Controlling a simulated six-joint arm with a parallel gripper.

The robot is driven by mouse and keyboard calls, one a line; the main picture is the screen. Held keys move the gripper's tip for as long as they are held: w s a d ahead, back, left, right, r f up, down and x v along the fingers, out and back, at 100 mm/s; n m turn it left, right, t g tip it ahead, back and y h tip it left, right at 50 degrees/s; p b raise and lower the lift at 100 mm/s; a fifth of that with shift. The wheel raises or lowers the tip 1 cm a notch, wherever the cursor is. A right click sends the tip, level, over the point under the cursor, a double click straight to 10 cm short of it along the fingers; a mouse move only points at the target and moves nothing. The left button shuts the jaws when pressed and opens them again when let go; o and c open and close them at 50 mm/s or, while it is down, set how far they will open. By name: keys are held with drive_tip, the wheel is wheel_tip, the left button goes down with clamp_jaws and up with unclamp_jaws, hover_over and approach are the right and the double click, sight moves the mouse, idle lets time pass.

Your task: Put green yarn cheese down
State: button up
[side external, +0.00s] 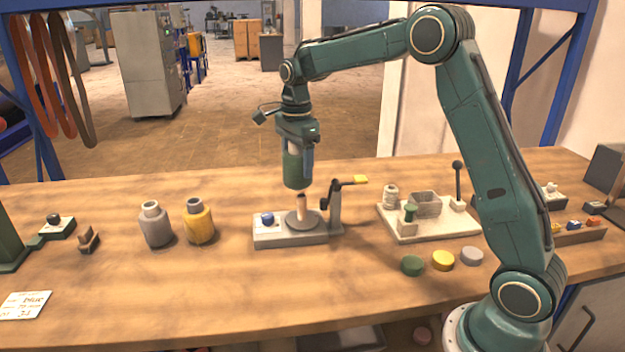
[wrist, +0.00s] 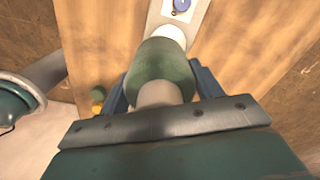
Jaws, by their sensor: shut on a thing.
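My gripper (side external: 299,160) is shut on the green yarn cheese (side external: 295,173) and holds it upright in the air. The cheese hangs above the upright spindle (side external: 301,203) of the grey station (side external: 290,241), with a small gap between its lower end and the spindle tip. In the wrist view the green cheese (wrist: 163,66) sits between my two blue fingers, its pale tube end toward the camera. The cheese hides most of the spindle there.
A grey cheese (side external: 155,226) and a yellow cheese (side external: 199,222) stand left of the station. A post with a yellow-tipped arm (side external: 337,205) rises at its right end. A pale tray (side external: 428,231) with small fittings and several coloured discs (side external: 443,260) lie further right. The front middle table is clear.

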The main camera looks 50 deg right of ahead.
drive_tip(key=s+a+r+m, duration=0.1)
drive_tip(key=s+a+r, duration=0.4)
drive_tip(key=s+a, duration=0.65)
wheel_tip(320, 180, down, 16)
drive_tip(key=w+a, duration=0.1)
drive_tip(key=shift+w, duration=0.35)
drive_tip(key=shift+f, duration=0.1)
drive_tip(key=shift+f, duration=2.05)
drive_tip(key=o, duration=1)
drive_tip(key=shift+f, duration=0.1)
drive_tip(key=shift+o, duration=0.2)
